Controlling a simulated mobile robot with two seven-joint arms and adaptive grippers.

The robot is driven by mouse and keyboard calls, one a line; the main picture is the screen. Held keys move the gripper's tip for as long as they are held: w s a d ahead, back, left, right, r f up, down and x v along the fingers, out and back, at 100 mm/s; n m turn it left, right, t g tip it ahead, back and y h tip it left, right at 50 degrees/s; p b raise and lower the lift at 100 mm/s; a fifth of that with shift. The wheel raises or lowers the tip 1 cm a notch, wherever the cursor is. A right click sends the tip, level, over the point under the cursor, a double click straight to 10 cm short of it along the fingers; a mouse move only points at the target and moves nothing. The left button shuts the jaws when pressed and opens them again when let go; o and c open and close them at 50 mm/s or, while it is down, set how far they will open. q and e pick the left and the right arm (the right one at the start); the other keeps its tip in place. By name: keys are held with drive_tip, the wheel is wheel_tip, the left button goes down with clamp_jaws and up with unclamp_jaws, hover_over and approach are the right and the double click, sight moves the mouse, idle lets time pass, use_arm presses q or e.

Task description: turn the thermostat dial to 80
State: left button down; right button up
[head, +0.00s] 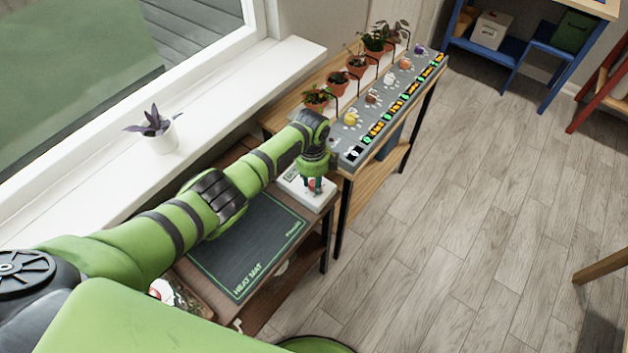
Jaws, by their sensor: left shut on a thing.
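The thermostat (323,198) is a small white box at the back right corner of the low wooden table, beside a dark heat mat (243,246). My left gripper (314,187) points down over the box and is shut on the thermostat dial, of which only a little red shows between the fingers. The dial's marks and its setting are hidden or too small to read. My right gripper is not in view.
A taller wooden bench (402,150) with a grey panel of coloured knobs and labels stands just behind. Several potted plants line its window side. A white pot (160,137) with a purple plant stands on the windowsill. The wooden floor (480,200) to the right is mostly clear.

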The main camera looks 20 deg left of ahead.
sight(313, 184)
use_arm(q)
drive_tip(key=shift+s+f, duration=0.1)
idle(0.4)
drive_tip(key=c, duration=0.9)
unclamp_jaws()
drive_tip(key=shift+c, duration=0.2)
drive_tip(key=shift+r, duration=0.3)
wheel_tip(313, 184, up, 12)
drive_tip(key=shift+s+f, duration=0.15)
drive_tip(key=shift+f, duration=0.1)
drive_tip(key=shift+a, duration=0.1)
